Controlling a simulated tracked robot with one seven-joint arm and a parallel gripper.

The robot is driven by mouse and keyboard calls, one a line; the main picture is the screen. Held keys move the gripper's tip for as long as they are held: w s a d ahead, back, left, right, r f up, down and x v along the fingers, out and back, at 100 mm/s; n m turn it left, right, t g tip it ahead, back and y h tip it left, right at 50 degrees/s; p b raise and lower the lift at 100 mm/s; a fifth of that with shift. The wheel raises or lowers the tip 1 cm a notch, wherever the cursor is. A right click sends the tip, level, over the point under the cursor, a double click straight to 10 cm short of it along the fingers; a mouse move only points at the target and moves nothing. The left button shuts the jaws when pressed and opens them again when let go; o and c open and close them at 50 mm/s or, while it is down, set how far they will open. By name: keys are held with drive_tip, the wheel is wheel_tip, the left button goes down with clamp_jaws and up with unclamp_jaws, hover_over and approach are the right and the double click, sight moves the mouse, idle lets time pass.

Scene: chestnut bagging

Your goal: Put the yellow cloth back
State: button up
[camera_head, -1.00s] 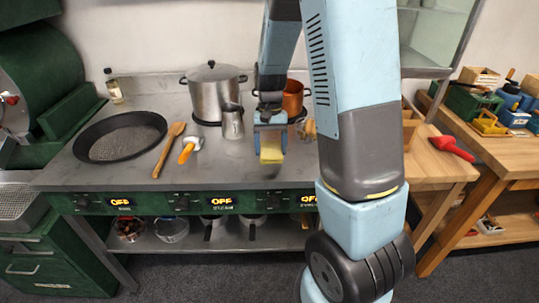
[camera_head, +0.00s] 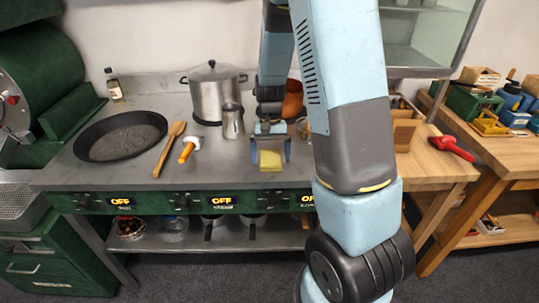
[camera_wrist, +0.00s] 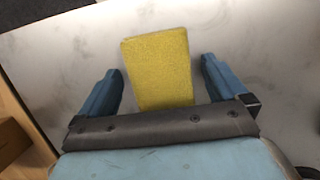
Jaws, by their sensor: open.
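The yellow cloth (camera_head: 270,163) is a small flat rectangle on the grey steel counter, near its front edge and above the knobs. In the wrist view the cloth (camera_wrist: 158,65) lies between the two blue fingers, with a visible gap on each side. My gripper (camera_head: 270,152) is open and points down over the cloth. Its near end is hidden behind the gripper's palm in the wrist view.
A large pot (camera_head: 213,92), a small metal jug (camera_head: 232,124) and an orange-handled tool (camera_head: 187,150) stand or lie to the left. A black pan (camera_head: 105,146) is further left. A copper pot (camera_head: 292,104) is partly hidden behind my arm.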

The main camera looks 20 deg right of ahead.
sight(270, 151)
drive_tip(key=shift+r, duration=0.1)
drive_tip(key=v, duration=1.2)
drive_tip(key=s+r+n+t, duration=0.1)
drive_tip(key=s+r+t, duration=0.3)
drive_tip(key=s+r, duration=0.4)
drive_tip(key=s+a+r+n+t, duration=0.1)
drive_tip(key=s+r+t, duration=0.3)
drive_tip(key=s+r, duration=0.4)
drive_tip(key=s+n, duration=0.1)
drive_tip(key=s, duration=0.5)
drive_tip(key=shift+s+r+n+h, duration=0.2)
drive_tip(key=shift+s+n+h, duration=0.1)
drive_tip(key=shift+h, duration=0.1)
